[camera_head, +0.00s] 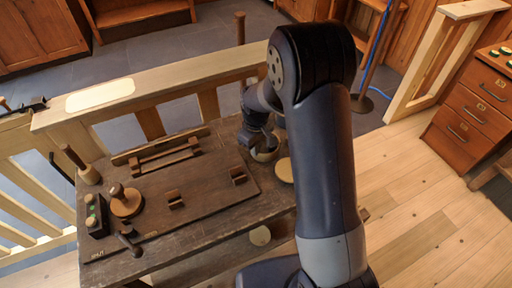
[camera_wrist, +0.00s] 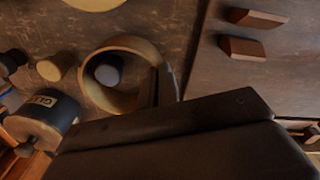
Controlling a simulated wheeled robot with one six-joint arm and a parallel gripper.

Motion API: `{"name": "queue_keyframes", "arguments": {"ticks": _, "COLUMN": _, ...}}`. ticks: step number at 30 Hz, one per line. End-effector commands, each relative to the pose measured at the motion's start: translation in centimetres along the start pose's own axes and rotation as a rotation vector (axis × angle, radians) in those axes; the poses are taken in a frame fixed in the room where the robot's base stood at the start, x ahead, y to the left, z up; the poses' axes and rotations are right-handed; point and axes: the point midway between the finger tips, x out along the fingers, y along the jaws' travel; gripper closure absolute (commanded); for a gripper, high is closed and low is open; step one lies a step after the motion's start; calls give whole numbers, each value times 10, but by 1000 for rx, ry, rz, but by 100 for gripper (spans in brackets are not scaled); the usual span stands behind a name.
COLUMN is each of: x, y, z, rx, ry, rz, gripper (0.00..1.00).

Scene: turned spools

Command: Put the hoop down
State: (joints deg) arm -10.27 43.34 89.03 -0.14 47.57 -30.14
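The hoop (camera_wrist: 88,88), a pale wooden ring, shows in the wrist view. A dark post with a grey round top (camera_wrist: 107,70) appears inside its opening. My gripper (camera_wrist: 158,86) has its dark fingers at the hoop's right wall, one inside and one outside, apparently closed on it. In the head view the hoop (camera_head: 266,155) is below my gripper (camera_head: 262,143), at the far right part of the dark workbench (camera_head: 235,205), partly hidden by my arm. I cannot tell whether the hoop touches the bench.
A pale disc (camera_head: 285,170) lies close to the hoop. A labelled dark cylinder (camera_wrist: 42,120) and a small pale peg (camera_wrist: 55,67) are left of it in the wrist view.

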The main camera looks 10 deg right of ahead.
Motion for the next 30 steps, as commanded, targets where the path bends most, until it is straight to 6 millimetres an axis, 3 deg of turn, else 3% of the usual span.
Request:
{"name": "queue_keyframes", "arguments": {"ticks": 2, "x": 3, "y": 0, "z": 0, "rx": 0, "ry": 0, "rz": 0, "gripper": 100}}
{"name": "queue_keyframes", "arguments": {"ticks": 11, "x": 2, "y": 0, "z": 0, "rx": 0, "ry": 0, "rz": 0, "gripper": 76}}
{"name": "queue_keyframes", "arguments": {"ticks": 20, "x": -1, "y": 0, "z": 0, "rx": 0, "ry": 0, "rz": 0, "gripper": 76}}
{"name": "queue_keyframes", "arguments": {"ticks": 23, "x": -11, "y": 1, "z": -1, "rx": 0, "ry": 4, "rz": 3, "gripper": 76}}
{"name": "queue_keyframes", "arguments": {"ticks": 30, "x": -61, "y": 1, "z": -1, "rx": 0, "ry": 6, "rz": 4, "gripper": 76}}
